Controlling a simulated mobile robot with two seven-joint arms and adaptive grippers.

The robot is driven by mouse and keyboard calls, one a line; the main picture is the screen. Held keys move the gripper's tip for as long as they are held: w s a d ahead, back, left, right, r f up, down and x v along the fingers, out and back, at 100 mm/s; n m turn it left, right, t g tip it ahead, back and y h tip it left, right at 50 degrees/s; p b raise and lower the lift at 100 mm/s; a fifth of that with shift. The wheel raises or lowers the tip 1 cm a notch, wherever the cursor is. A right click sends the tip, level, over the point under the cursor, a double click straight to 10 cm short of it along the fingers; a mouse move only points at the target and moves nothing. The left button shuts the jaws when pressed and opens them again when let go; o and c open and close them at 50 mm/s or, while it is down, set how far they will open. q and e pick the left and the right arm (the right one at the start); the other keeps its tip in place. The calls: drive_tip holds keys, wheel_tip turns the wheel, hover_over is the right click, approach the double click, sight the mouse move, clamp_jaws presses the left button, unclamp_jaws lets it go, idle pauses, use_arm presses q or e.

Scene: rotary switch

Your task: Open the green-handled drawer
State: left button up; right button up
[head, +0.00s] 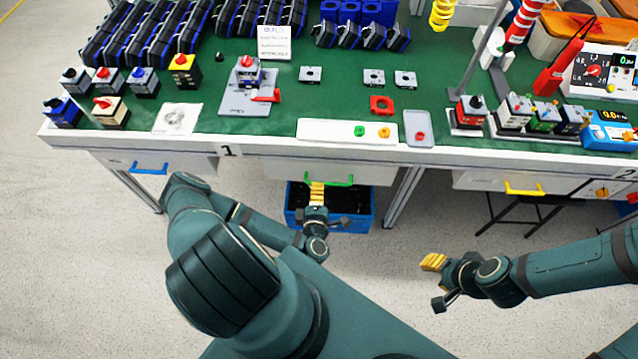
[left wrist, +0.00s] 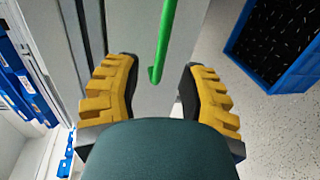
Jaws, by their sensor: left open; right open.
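The green handle (head: 329,180) is on the front of a white drawer (head: 272,170) under the workbench, in the middle of the head view. In the left wrist view the green handle (left wrist: 163,45) runs down between my open fingers, with its lower end in the gap. My left gripper (head: 317,192) is open, just in front of the handle's left part; the left wrist view also shows its yellow fingers (left wrist: 158,92). I cannot tell whether they touch the handle. The drawer looks shut. My right gripper (head: 433,262) is open and empty, out over the floor at right.
A blue crate (head: 362,222) stands on the floor below the drawer. A blue-handled drawer (head: 150,168) is at left and a yellow-handled drawer (head: 524,188) at right. The green benchtop (head: 335,98) holds switches, trays and meters. The floor in front is free.

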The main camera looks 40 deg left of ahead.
use_arm(q)
drive_tip(key=shift+b+x, duration=0.3)
drive_tip(key=shift+x, duration=1.95)
clamp_jaws()
